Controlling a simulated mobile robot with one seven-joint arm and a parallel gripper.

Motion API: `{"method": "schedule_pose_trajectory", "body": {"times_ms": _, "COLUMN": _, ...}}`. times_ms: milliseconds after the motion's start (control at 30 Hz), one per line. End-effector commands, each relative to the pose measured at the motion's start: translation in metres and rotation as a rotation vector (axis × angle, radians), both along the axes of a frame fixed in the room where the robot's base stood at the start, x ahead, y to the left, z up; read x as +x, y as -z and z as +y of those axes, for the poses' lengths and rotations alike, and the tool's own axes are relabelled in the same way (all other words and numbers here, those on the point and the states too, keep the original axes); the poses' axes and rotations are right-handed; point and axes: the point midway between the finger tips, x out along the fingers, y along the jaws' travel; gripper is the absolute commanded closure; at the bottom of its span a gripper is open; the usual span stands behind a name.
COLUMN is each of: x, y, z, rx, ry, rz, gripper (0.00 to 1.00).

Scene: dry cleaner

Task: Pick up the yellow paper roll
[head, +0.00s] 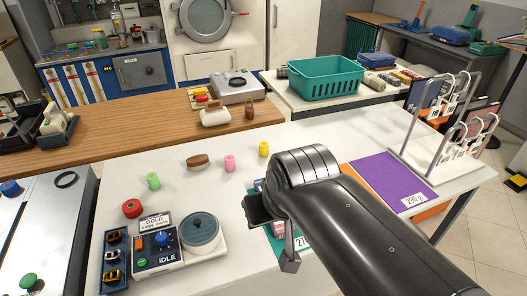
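The yellow paper roll (264,149) stands upright on the white table, beyond my gripper. A similar pink roll (230,162) stands to its left and a little nearer, and a green roll (153,180) stands farther left. My gripper (276,238) is over the nearer part of the table, apart from the yellow roll. One finger shows pointing down; the rest of the gripper is largely hidden by my arm, so I cannot tell its opening. Nothing is visibly held.
A brown brush (197,162) lies left of the pink roll. A red roll (132,208) and a control device with a round lid (200,231) are at the front left. A purple sheet (392,181) and a white rack (418,160) are at right. The table around the yellow roll is clear.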

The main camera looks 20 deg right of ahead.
Motion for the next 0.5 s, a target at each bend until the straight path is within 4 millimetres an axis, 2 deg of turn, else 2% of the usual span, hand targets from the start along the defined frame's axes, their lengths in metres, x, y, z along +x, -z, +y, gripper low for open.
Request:
{"method": "schedule_pose_trajectory", "body": {"times_ms": 67, "x": 0.0, "y": 0.0, "z": 0.0, "rx": 0.0, "ry": 0.0, "rz": 0.0, "gripper": 0.95}}
{"method": "schedule_pose_trajectory", "body": {"times_ms": 500, "x": 0.0, "y": 0.0, "z": 0.0, "rx": 0.0, "ry": 0.0, "rz": 0.0, "gripper": 0.59}}
